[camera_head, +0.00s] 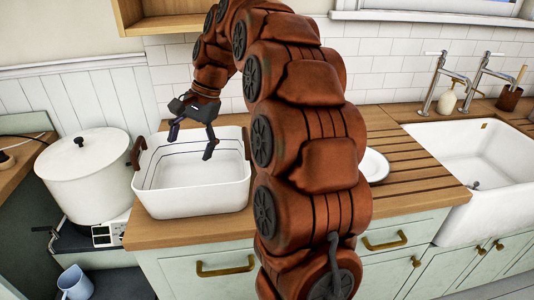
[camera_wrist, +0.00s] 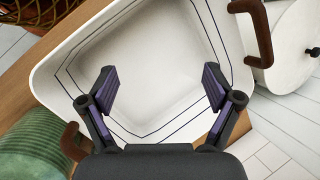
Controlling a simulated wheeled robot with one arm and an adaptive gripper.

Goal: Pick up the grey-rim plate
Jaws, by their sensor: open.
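A white plate (camera_head: 375,165) lies on the wooden counter, partly hidden behind my arm in the head view. I cannot make out a grey rim on it. My gripper (camera_head: 191,143) is over the white tub and points down into it. In the wrist view my gripper (camera_wrist: 158,85) is open, its two purple-padded fingers spread apart with nothing between them. The plate does not show in the wrist view. My gripper is to the left of the plate and well apart from it.
The white tub (camera_head: 195,201) with brown handles looks empty inside. A white lidded pot (camera_head: 86,180) stands left of it. A white sink (camera_head: 486,165) and taps (camera_head: 436,85) are at the right. A green ribbed thing (camera_wrist: 33,145) and a wicker basket (camera_wrist: 30,12) show in the wrist view.

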